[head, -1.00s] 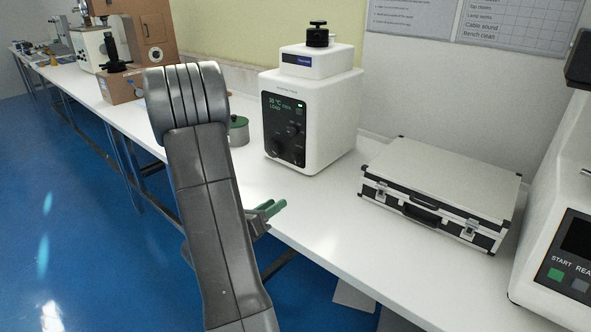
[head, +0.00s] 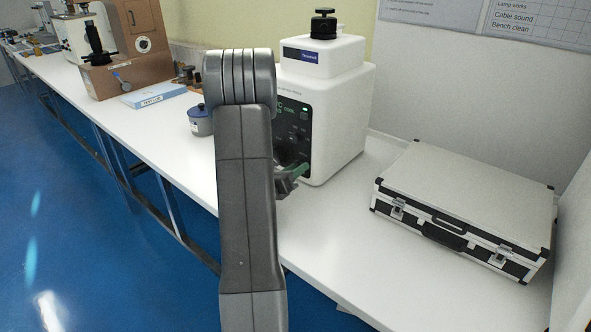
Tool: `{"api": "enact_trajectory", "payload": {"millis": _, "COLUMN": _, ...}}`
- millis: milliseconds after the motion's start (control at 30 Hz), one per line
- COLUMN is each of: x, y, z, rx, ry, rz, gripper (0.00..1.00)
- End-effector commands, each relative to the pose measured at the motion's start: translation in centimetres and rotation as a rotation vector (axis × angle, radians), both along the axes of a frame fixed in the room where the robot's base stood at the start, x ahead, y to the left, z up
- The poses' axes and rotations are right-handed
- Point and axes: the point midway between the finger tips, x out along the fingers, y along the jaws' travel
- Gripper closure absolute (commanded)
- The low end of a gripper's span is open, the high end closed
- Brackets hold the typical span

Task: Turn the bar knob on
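The white tester (head: 342,110) stands on the bench, with a black knob on top and a dark front panel (head: 304,128). The panel has a small green light, display text and dark controls. My arm covers its left part, and I cannot make out which control is the bar knob. My gripper (head: 293,176), with green fingertips, is in front of the panel's lower part, close to it. Whether it touches the panel cannot be told. Its finger gap is not clear from this angle, and nothing is seen held.
A silver case (head: 465,203) with black edges lies on the bench to the right. A small grey pot with a blue lid (head: 199,112), a blue box (head: 154,95) and a brown tester (head: 136,45) stand to the left. Bare white bench (head: 335,235) lies in front of the white tester.

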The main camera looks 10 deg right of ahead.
Motion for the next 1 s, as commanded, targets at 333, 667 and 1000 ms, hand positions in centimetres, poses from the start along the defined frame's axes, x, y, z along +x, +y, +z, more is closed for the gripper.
{"api": "enact_trajectory", "payload": {"millis": 333, "x": 0.13, "y": -0.19, "z": 0.00, "rx": 0.000, "ry": 0.000, "rz": 0.000, "gripper": 0.73}}
{"api": "enact_trajectory", "payload": {"millis": 667, "x": 0.13, "y": -0.17, "z": -0.11, "rx": 0.007, "ry": -0.009, "rz": 0.000, "gripper": 1.00}}
{"api": "enact_trajectory", "payload": {"millis": 1000, "x": 0.12, "y": -0.17, "z": -0.54, "rx": 0.136, "ry": -0.179, "rz": 0.000, "gripper": 1.00}}
